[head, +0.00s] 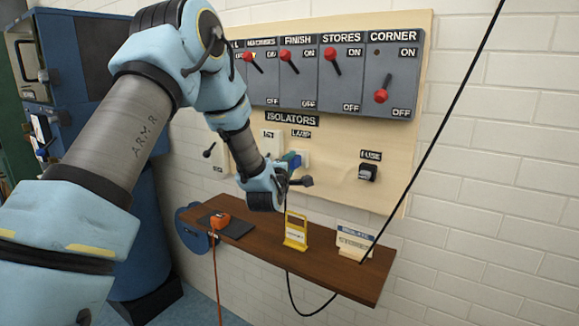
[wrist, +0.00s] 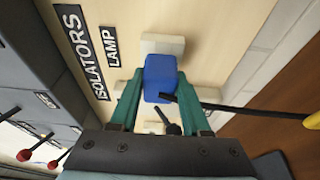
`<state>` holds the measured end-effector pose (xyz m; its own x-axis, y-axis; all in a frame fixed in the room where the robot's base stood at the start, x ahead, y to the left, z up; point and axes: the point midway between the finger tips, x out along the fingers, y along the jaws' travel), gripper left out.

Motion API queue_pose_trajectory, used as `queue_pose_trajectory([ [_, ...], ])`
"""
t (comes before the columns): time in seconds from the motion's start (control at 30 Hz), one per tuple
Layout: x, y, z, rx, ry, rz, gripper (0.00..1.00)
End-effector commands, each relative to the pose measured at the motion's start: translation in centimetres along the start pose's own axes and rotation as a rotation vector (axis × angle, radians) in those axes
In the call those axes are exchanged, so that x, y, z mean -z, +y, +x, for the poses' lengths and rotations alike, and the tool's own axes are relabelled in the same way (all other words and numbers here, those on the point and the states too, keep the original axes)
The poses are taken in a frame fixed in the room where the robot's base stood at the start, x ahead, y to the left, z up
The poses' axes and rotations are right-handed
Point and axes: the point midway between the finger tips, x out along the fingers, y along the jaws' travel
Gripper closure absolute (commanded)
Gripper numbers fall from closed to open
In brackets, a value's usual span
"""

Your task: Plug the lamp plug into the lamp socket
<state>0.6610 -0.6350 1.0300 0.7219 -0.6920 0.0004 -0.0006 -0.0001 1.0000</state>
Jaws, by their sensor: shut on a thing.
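My gripper (wrist: 160,88) has its two green fingers shut on the blue lamp plug (wrist: 161,72). The pale lamp socket (wrist: 163,44) is on the board beside the LAMP label, directly behind the plug and partly hidden by it. In the head view the gripper holds the plug (head: 291,158) right at the lamp socket (head: 304,160). I cannot tell whether its pins are inside. A black cable (wrist: 230,107) leaves the plug.
Isolator switches with red knobs (head: 381,96) line the board's top. A fuse (head: 368,173) sits right of the socket. The wooden shelf (head: 335,277) below carries an orange plug (head: 220,222), a yellow stand (head: 296,232) and a small sign (head: 354,241).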

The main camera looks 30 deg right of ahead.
Motion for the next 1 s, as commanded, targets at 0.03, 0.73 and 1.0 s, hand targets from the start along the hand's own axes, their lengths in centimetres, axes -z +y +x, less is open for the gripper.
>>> queue_pose_trajectory([
  [0.03, 0.0, 0.0, 0.1, -0.001, 0.0, 0.0, 1.0],
  [0.73, -0.1, 0.0, 0.5, 0.001, 0.0, 0.0, 0.18],
  [1.0, -0.1, -0.2, -1.8, 0.001, 0.0, 0.0, 0.18],
])
